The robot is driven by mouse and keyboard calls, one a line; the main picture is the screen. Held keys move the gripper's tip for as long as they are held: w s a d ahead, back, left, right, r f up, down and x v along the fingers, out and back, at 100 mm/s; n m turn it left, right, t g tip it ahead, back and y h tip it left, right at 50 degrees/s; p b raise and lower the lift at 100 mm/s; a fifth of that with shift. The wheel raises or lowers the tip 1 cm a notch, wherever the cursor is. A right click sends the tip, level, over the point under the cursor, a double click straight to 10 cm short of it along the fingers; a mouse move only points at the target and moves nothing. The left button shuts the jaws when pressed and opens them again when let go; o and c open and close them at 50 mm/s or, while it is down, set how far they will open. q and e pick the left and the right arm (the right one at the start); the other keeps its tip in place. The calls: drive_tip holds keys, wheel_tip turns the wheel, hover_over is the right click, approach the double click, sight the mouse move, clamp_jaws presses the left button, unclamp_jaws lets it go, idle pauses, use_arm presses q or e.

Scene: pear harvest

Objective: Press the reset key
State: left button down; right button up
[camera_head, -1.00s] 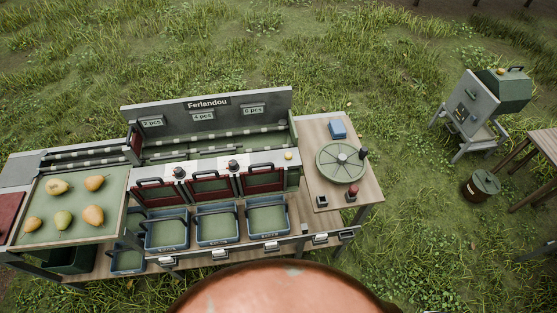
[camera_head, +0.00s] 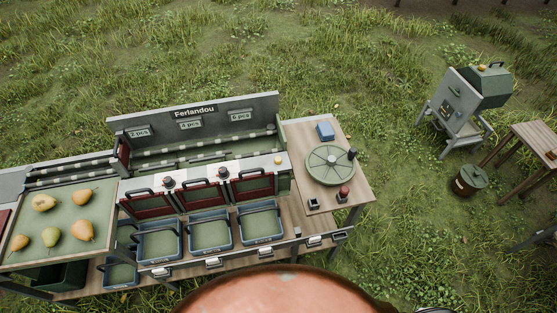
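No key labelled reset can be read in this view, so I cannot tell which control it is. Candidates are a small yellow button (camera_head: 278,160) at the right end of the sorting station's front ledge, a red knob (camera_head: 343,193) on the right bench top, and a small dark square piece (camera_head: 313,203) beside that knob. Two dark knobs (camera_head: 169,183) (camera_head: 220,172) stand on the same ledge above red doors. Neither of my grippers is in view.
A tray (camera_head: 80,225) with several pears is at left. A green round turntable (camera_head: 330,165) and blue block (camera_head: 325,131) sit on the right bench. A green-grey machine (camera_head: 470,98) stands right on grass.

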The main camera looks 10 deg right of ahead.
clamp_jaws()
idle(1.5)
